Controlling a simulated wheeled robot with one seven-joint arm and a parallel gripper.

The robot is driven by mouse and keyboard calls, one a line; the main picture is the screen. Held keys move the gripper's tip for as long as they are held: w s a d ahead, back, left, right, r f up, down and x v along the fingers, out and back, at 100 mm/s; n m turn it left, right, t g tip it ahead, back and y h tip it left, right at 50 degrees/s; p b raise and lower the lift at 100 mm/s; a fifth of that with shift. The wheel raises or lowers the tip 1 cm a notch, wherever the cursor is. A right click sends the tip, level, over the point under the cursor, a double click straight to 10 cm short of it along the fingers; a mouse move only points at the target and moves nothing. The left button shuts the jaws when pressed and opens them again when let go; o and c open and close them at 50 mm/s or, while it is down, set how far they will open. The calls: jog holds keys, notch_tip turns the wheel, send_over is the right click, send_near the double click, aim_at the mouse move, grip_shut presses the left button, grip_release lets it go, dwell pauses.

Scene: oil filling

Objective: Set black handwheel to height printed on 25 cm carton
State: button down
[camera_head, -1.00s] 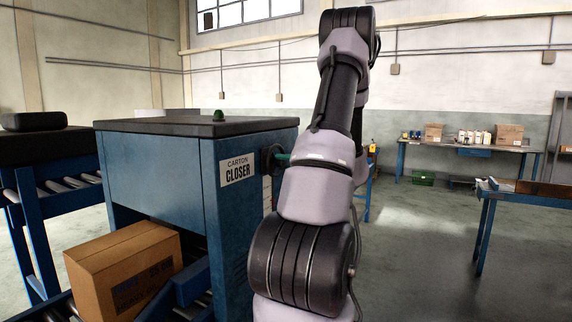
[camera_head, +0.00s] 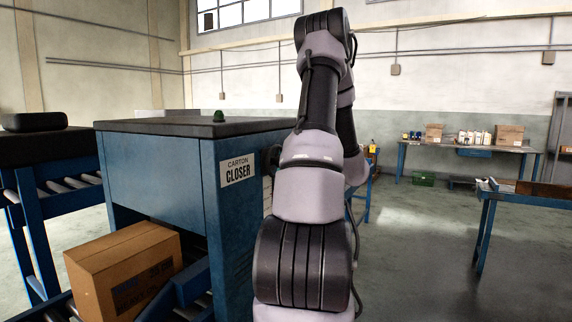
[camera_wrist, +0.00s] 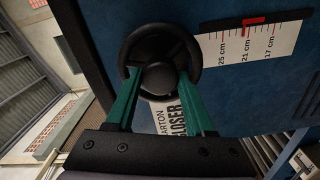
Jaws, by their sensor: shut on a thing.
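The black handwheel (camera_wrist: 160,42) is on the blue side of the carton closer (camera_head: 160,170). My gripper (camera_wrist: 158,80) has its two green fingers on either side of the handwheel, shut on it. In the wrist view a white scale (camera_wrist: 285,42) shows marks for 25, 21 and 17 cm. A red pointer (camera_wrist: 256,20) sits close to the 21 cm mark.
A roller conveyor (camera_head: 50,190) stands left of the machine. A blue workbench (camera_head: 470,150) with boxes and bottles is at the back right, and another blue table (camera_head: 520,195) at the right edge. The floor between is clear.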

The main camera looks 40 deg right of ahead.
jog(key=m, duration=1.1)
jog(key=shift+d+m, duration=0.1)
jog(key=shift+m, duration=0.3)
dwell(0.3)
jog(key=shift+c, duration=1.3)
grip_release()
jog(key=shift+s, duration=0.1)
jog(key=v, duration=1)
jog(key=shift+s+d, duration=0.15)
jog(key=shift+s, duration=0.1)
